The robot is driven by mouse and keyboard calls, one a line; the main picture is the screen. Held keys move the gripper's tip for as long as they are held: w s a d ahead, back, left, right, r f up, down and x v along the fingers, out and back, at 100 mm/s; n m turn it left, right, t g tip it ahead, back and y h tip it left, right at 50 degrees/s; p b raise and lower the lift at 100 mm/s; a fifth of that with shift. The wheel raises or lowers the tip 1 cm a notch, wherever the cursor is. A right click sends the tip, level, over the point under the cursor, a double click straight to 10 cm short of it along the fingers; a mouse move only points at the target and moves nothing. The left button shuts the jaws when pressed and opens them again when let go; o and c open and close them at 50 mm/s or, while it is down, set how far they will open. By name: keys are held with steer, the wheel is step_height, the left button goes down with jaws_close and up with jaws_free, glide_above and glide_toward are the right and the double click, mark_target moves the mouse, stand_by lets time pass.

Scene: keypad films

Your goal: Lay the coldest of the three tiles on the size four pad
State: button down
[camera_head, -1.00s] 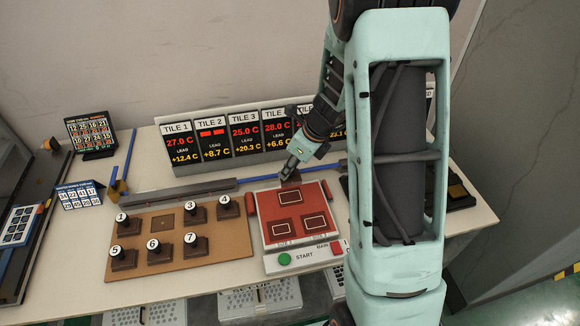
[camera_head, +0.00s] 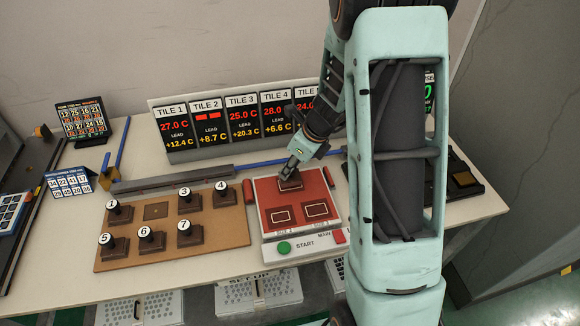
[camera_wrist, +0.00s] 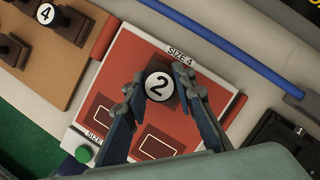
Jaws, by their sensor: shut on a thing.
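My gripper (camera_head: 293,168) is shut on the tile numbered 2 (camera_wrist: 158,86), a dark block with a round white-topped knob. The wrist view shows one finger on each side of the knob. The tile is over the upper pad of the red plate (camera_head: 263,196), labelled SIZE 4 (camera_wrist: 182,56); it hides that pad's outline. I cannot tell whether its base touches the plate. Two outlined pads below are bare. Tiles 1 (camera_head: 119,213), 3 (camera_head: 188,203) and 4 (camera_head: 223,196) stand on the brown board (camera_head: 160,257), with tiles 5, 6 and 7.
Displays stand behind: TILE 1 (camera_head: 175,128) reads 27.0 C, TILE 2 (camera_head: 209,125) dashes, TILE 3 (camera_head: 243,122) 25.0, TILE 4 (camera_head: 277,115) 28.0. A grey rail (camera_head: 180,180) and blue bar lie before them. A green START button (camera_head: 284,247) is at the plate's front.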

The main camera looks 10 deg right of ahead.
steer(key=shift+f+b, duration=0.65)
steer(key=shift+f, duration=0.25)
steer(key=c, duration=1.5)
jaws_free()
steer(key=shift+r, duration=0.1)
steer(key=v, duration=1.2)
